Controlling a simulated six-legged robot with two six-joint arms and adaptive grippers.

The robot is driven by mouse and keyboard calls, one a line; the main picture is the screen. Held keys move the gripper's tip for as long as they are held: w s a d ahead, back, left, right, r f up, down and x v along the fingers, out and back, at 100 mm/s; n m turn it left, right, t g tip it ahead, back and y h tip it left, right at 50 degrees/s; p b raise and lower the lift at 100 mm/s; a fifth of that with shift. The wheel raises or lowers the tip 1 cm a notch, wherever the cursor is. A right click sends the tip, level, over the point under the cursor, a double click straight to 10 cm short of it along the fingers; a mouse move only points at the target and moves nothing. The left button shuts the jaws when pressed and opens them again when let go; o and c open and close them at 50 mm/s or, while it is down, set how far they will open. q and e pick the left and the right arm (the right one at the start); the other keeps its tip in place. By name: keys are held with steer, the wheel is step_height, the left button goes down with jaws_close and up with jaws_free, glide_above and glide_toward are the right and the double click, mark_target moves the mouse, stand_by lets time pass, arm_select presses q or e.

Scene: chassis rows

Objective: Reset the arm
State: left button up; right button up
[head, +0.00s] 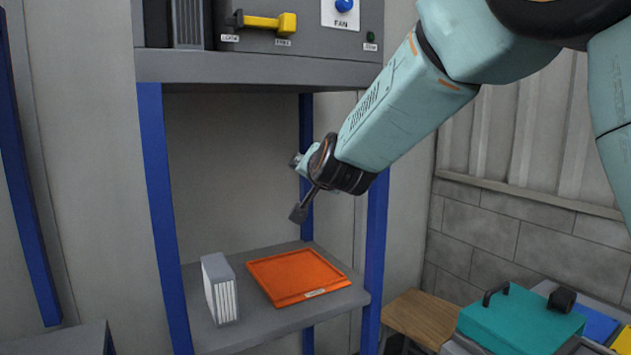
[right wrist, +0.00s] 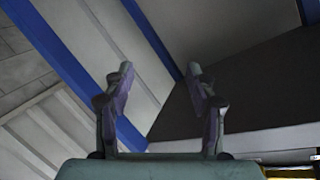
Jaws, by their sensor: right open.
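My right arm (head: 395,105) reaches in from the upper right in the head view. Its gripper (head: 299,187) is in the air in front of the shelf opening, above the orange tray (head: 300,274) and apart from it. In the right wrist view the two fingers of this gripper (right wrist: 159,70) stand wide apart with nothing between them. My left gripper is in neither view.
A grey-and-white block (head: 219,289) stands beside the tray on the grey lower shelf (head: 263,328). Blue posts (head: 165,220) frame the rack. An upper panel carries a yellow handle (head: 270,22) and blue FAN knob (head: 344,5). A teal case (head: 520,318) sits lower right, near a wooden stool (head: 420,317).

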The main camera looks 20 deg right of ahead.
steer(key=shift+d+f, duration=0.1)
steer(key=shift+f, duration=0.5)
steer(key=s+a+f+n+g+y+b, duration=0.15)
steer(key=s+f, duration=0.35)
steer(key=f, duration=0.7)
steer(key=s+f+n+g+b, duration=0.1)
steer(key=s+f+n+g, duration=0.3)
steer(key=f, duration=0.8)
steer(key=s+a+f+n+b, duration=0.15)
steer(key=s+f, duration=0.45)
steer(key=f, duration=0.6)
steer(key=s+f+n+g+b, duration=0.1)
steer(key=s+f+g+b, duration=0.2)
steer(key=s+f, duration=1)
steer(key=s+f+g+y+b, duration=0.1)
steer(key=s+f+g+b, duration=0.3)
steer(key=s+f, duration=0.9)
steer(key=s+a+g, duration=0.1)
steer(key=s+g, duration=0.1)
steer(key=s, duration=0.6)
steer(key=shift+n, duration=0.4)
